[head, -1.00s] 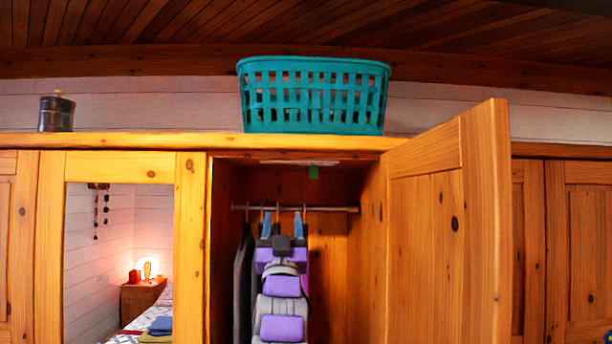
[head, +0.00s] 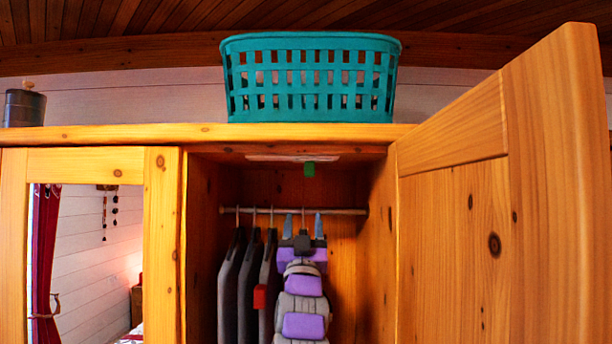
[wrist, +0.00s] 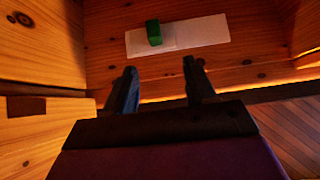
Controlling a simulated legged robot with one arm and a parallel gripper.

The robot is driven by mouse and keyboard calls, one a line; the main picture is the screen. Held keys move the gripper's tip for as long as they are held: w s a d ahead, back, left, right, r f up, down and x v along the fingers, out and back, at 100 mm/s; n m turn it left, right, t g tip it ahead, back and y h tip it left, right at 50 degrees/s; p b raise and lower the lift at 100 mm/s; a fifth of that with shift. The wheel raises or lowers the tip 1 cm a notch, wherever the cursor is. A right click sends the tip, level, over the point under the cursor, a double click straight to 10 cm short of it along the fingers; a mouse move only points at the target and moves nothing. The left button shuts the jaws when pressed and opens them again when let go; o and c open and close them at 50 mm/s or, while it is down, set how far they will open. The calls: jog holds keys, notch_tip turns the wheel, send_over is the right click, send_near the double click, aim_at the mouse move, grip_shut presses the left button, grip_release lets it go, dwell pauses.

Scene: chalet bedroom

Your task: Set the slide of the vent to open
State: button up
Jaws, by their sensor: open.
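The vent is a white plate (head: 293,158) on the wardrobe's inside top, with a green slide (head: 309,169) hanging below it. In the wrist view the white plate (wrist: 202,33) is long and flat, and the green slide (wrist: 153,33) stands near its left end. In the head view the slide is toward the plate's right side. My gripper (wrist: 160,74) shows in the wrist view, open and empty, its two fingers apart. In that picture the fingertips lie below the slide and plate, not touching them.
The wardrobe door (head: 465,230) stands open on the right. A teal basket (head: 310,80) and a dark canister (head: 24,107) stand on top.

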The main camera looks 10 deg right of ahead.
aim_at(307, 174)
jog(key=p+x, duration=0.2)
jog(key=x, duration=0.3)
jog(key=p+x, duration=0.3)
jog(key=x, duration=0.3)
jog(key=p+x, duration=0.2)
jog(key=x, duration=0.3)
jog(key=shift+d+r+p, duration=0.15)
jog(key=shift+d+p, duration=0.15)
jog(key=shift+w+d, duration=0.25)
jog(key=shift+d, duration=0.15)
jog(key=shift+a, duration=0.2)
grip_shut()
